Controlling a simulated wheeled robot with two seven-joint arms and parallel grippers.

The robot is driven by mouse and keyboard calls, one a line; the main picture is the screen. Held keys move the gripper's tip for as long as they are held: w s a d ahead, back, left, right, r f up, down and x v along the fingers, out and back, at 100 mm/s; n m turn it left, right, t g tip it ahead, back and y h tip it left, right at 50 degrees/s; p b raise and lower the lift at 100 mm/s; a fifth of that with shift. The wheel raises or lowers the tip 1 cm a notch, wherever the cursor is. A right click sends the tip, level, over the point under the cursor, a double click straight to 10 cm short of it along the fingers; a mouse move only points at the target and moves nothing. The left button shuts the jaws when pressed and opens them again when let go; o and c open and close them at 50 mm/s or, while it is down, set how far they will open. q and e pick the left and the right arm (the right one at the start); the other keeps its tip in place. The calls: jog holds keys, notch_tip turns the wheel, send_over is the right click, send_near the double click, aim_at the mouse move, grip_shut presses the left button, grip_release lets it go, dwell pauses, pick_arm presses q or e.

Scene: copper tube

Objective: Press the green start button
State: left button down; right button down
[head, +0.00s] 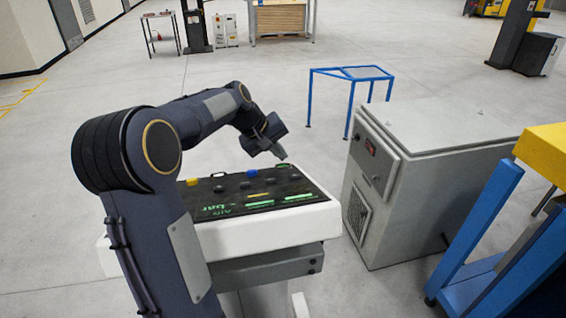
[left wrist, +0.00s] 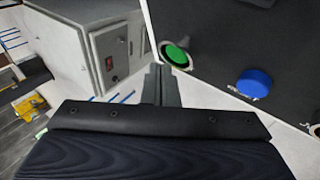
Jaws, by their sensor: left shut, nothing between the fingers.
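The green button (left wrist: 177,54) is a round cap in a pale ring near the corner of the black control panel (left wrist: 235,40), in the left wrist view. My left gripper (head: 279,152) is shut and empty, its fingertips pointing down over the panel's far right corner in the head view. In the left wrist view the closed fingers (left wrist: 158,72) are just left of the green button; I cannot tell whether they touch it. In the head view I cannot make out the green button clearly near the fingertips. My right gripper is not in view.
A blue button (head: 252,172), a yellow button (head: 192,182) and several dark knobs sit on the panel, which tops a white console (head: 290,228). A grey cabinet (head: 380,225) stands close at right. A blue frame stand (head: 350,73) is behind, with open floor around it.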

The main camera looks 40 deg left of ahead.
pick_arm(q)
jog(key=shift+w+a+r+p, duration=0.15)
jog(key=shift+a+r+p, duration=0.05)
jog(key=shift+r+p, duration=0.45)
jog(key=shift+w+a+r+p, duration=0.15)
jog(key=shift+a+r+p, duration=0.05)
jog(key=shift+r+p, duration=0.4)
jog(key=shift+w+a+r+p, duration=0.25)
jog(key=shift+r+p, duration=0.1)
jog(key=shift+r, duration=0.2)
jog(key=shift+w+a+r+p, duration=0.1)
jog(key=shift+a+r+p, duration=0.1)
jog(key=shift+r+p, duration=0.25)
